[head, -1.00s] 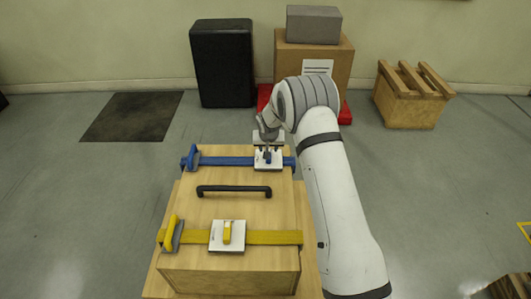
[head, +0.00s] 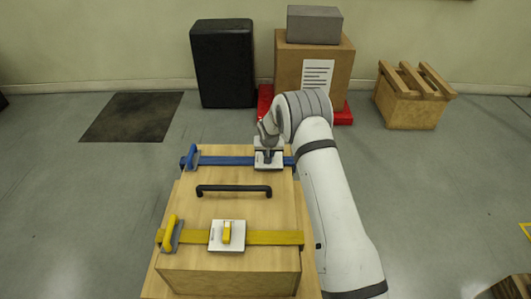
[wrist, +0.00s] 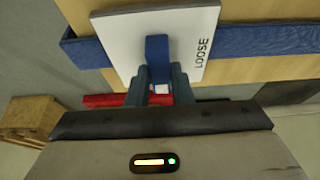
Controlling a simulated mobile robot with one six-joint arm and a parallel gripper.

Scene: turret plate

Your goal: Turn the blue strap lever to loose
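The blue strap lever (wrist: 157,52) is a small blue bar on a white plate marked LOOSE (wrist: 112,30). The plate (head: 262,165) lies on the blue strap (head: 228,160) at the far end of the wooden crate. My gripper (head: 267,154) is down at this lever. In the wrist view, its two dark fingers (wrist: 160,76) stand on either side of the lever, with little gap. I cannot tell whether they press on it. In the head view my gripper largely hides the lever.
A black handle (head: 234,189) stands on the wooden crate (head: 230,281). Nearer me, a yellow strap (head: 272,237) carries a yellow lever (head: 227,232) on its own white plate. A blue buckle (head: 192,157) is at the left. Black and brown boxes stand by the wall.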

